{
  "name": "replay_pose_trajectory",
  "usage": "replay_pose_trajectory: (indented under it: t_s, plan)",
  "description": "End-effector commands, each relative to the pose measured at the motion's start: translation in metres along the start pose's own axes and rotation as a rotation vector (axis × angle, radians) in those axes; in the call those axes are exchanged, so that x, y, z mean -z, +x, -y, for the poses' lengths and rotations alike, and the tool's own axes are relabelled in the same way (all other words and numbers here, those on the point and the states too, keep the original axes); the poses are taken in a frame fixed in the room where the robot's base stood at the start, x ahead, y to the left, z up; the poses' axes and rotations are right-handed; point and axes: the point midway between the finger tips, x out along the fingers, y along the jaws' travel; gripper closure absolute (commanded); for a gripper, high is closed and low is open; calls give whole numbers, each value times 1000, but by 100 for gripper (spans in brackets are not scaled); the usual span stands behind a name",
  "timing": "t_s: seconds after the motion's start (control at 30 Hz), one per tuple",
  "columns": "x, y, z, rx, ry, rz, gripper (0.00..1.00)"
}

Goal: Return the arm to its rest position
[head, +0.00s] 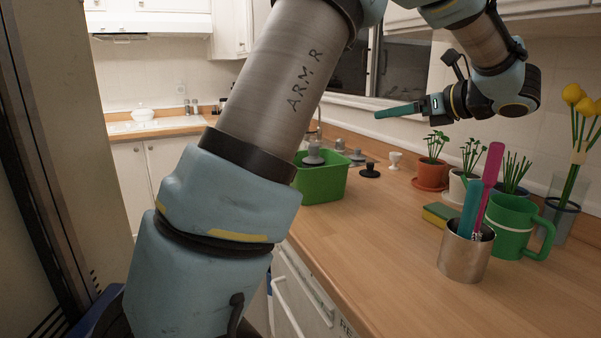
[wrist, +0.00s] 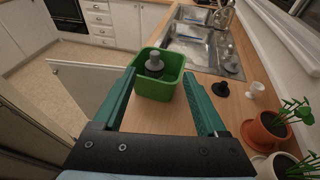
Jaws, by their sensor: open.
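My arm crosses the head view from the lower left to the upper right. My gripper (head: 398,110) is raised above the counter at the upper right, its green fingers pointing left. In the wrist view my gripper (wrist: 162,105) has its two fingers wide apart with nothing held between them. Beyond the fingertips, the green tub (wrist: 158,86) stands on the counter with a grey-topped object (wrist: 154,66) inside. The green tub also shows in the head view (head: 322,184), partly behind my arm.
The wooden counter (head: 385,250) holds a metal cup (head: 465,258) with utensils, a green mug (head: 510,225), a sponge (head: 440,215), potted plants (head: 432,172) and a vase of yellow flowers. The sink (wrist: 200,45) lies beyond the tub. A pale cabinet door (wrist: 90,90) stands open at left.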

Motion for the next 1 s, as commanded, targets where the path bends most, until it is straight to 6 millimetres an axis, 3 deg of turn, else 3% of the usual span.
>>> replay_pose_trajectory:
  t_s: [0.37, 0.67, 0.77, 0.87, 0.97, 1.0]
  plan:
    - [-21, 47, 18, 166, 265, 90, 25]
    - [-29, 99, 34, 404, 804, 267, 25]
    - [-16, 119, 28, 518, 1134, 363, 25]
    - [15, 137, 8, 656, 1547, 471, 25]
    - [62, 148, -33, 821, 1968, 571, 25]
    - [82, 150, -54, 897, 2127, 608, 25]
